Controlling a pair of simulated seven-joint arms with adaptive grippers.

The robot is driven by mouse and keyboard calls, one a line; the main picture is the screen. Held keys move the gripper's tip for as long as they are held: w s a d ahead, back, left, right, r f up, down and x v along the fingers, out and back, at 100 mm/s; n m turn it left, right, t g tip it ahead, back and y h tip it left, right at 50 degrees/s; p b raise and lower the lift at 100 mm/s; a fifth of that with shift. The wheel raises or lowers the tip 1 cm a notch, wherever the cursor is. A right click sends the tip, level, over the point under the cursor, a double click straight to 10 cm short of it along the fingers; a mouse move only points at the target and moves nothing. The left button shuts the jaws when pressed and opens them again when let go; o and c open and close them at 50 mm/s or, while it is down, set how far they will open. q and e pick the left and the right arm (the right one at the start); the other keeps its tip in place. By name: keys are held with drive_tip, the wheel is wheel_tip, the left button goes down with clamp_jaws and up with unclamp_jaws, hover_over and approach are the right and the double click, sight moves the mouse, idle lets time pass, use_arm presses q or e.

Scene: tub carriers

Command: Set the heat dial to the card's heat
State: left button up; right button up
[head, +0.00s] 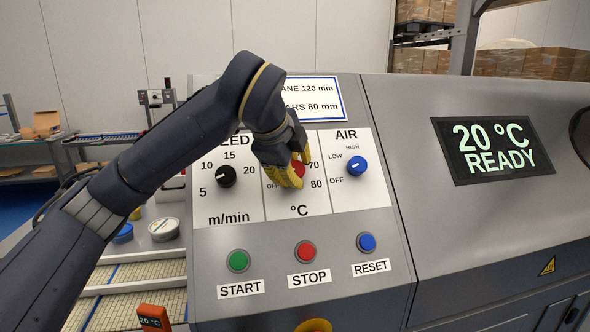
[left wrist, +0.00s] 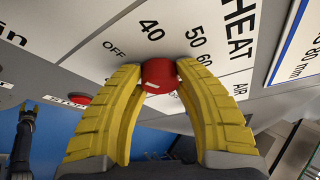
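The red heat dial (head: 299,168) sits on the white HEAT panel, partly hidden by my left gripper in the head view. It shows in the left wrist view (left wrist: 160,73), with a white mark on its lower-left side; which number that marks is not clear. The yellow fingers of my left gripper (head: 288,172) stand on either side of the dial and appear to touch it. Labels OFF, 40, 50 and 60 show in the wrist view; 70 and 80 show in the head view. The white card (head: 314,100) is partly covered by my arm; its visible lines give only millimetres.
The black speed dial (head: 226,176) is left of the heat dial, the blue air dial (head: 356,166) right. Green START (head: 238,261), red STOP (head: 305,251) and blue RESET (head: 366,243) buttons sit below. The display (head: 485,150) reads 20 °C READY.

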use_arm(q)
clamp_jaws()
